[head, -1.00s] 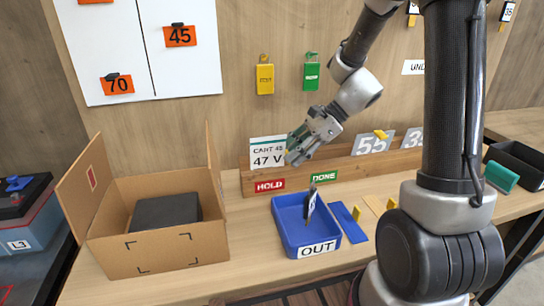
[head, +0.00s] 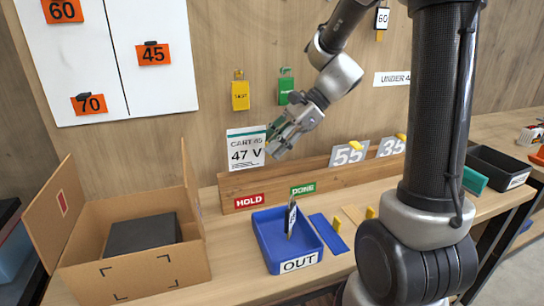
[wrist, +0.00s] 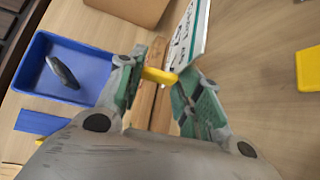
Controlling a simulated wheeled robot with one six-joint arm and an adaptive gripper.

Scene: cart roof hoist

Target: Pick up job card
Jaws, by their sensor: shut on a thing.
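The job card (head: 246,152) is a white card with a green top band, reading "CART 45" and "47 V". It is upright in front of the wall at the left end of the wooden ledge, and its lower edge appears at about the ledge's top. My gripper (head: 276,142) is at the card's right side. In the wrist view the fingers are shut on a yellow tab (wrist: 160,76) joined to the card, which shows nearly edge-on (wrist: 188,38). I cannot tell whether the card's bottom clears the ledge.
The wooden ledge (head: 330,170) bears HOLD and DONE signs and grey number plates. A blue OUT tray (head: 262,238) holding a dark upright item stands in front of it. An open cardboard box (head: 138,275) is at left. A blue plate (head: 329,234) lies right of the tray.

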